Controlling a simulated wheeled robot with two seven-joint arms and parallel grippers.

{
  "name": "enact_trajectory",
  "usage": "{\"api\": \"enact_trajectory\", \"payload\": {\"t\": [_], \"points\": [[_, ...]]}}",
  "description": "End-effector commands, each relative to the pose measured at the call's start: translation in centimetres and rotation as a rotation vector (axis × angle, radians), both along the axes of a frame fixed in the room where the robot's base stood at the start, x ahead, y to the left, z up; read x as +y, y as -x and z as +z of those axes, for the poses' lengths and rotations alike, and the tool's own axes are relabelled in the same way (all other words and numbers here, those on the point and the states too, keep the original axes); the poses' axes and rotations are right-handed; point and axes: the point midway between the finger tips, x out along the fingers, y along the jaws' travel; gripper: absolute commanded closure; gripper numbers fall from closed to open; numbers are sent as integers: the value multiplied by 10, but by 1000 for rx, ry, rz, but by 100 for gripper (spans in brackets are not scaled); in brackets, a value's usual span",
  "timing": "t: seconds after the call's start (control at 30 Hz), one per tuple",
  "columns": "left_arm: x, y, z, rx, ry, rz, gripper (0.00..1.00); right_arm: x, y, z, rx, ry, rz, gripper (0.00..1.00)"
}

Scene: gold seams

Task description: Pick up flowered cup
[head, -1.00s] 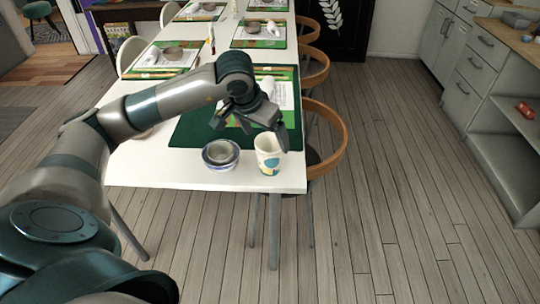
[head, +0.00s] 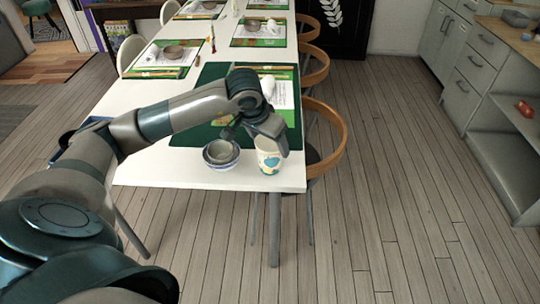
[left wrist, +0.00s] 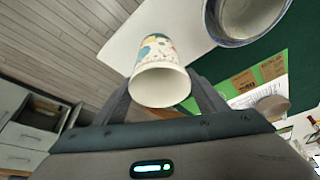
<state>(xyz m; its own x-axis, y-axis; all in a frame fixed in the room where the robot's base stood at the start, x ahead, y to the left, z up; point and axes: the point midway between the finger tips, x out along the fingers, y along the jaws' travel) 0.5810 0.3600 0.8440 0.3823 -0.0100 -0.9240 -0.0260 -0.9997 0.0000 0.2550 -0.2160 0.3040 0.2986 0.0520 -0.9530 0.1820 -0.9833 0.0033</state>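The flowered cup (head: 268,161) is white with teal and yellow patches. It stands upright near the table's front right corner. My left gripper (head: 273,146) is at the cup's top, hiding part of its rim in the head view. In the left wrist view, the cup (left wrist: 158,62) lies between the two spread fingers of the left gripper (left wrist: 160,82), its open mouth facing the camera. The fingers are on either side of it; I cannot tell whether they touch it. My right gripper is not in view.
A wooden chair (head: 328,133) stands close on the right, with open floor beyond.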

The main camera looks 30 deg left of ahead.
Motion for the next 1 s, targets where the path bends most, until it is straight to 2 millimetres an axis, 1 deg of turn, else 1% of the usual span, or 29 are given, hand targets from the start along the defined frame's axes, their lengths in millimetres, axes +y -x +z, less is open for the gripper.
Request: {"api": "enact_trajectory", "payload": {"t": [0.03, 0.13, 0.17, 0.4, 0.57, 0.67, 0.87, 1.0], "points": [[0, 0, 0, 0, 0, 0, 51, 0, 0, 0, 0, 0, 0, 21], [0, 0, 0, 0, 0, 0, 75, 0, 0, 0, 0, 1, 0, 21], [0, 0, 1, -1, 0, 0, 76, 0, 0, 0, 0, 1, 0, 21], [0, 0, 1, -2, 0, 0, 77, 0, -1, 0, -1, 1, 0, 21], [0, -1, 7, -4, -1, 0, 77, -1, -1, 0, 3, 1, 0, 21], [0, -1, 14, -3, -1, -1, 77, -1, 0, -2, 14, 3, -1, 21], [0, -1, 40, -6, -1, 0, 77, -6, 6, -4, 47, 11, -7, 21], [-22, 13, 56, -7, 0, -6, 77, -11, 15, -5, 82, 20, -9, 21]]}}
